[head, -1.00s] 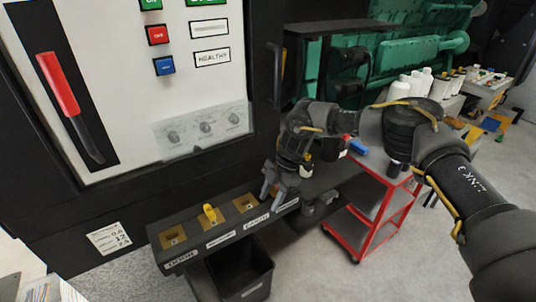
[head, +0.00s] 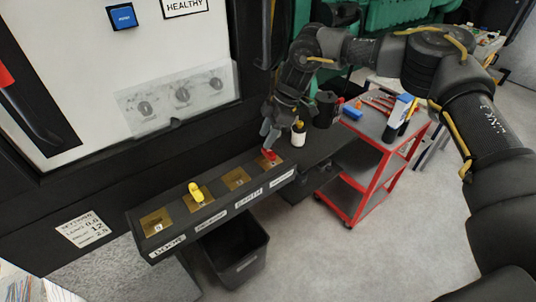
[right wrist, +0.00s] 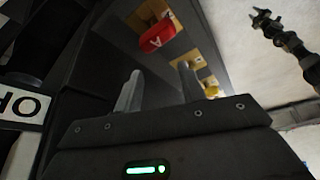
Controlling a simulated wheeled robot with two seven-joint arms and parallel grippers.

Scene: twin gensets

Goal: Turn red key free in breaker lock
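The red key (head: 270,155) stands in the lock at the right end of the dark key shelf (head: 215,210). The label in front of it is too small to read surely. My right gripper (head: 268,132) is just above and behind the key, fingers pointing down. In the right wrist view the fingers (right wrist: 158,82) are apart with nothing between them. The red key (right wrist: 157,33) shows beyond the tips, apart from them. A dark jointed shape (right wrist: 285,40) at the upper right of that view may be my left arm; its gripper state is unclear.
A yellow key (head: 196,191) sits in another brass lock plate on the shelf. A black bin (head: 237,255) is below it. The grey cabinet panel (head: 180,60) rises behind. A red trolley (head: 385,150) with tools stands at the right; a white bottle (head: 298,134) is near my gripper.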

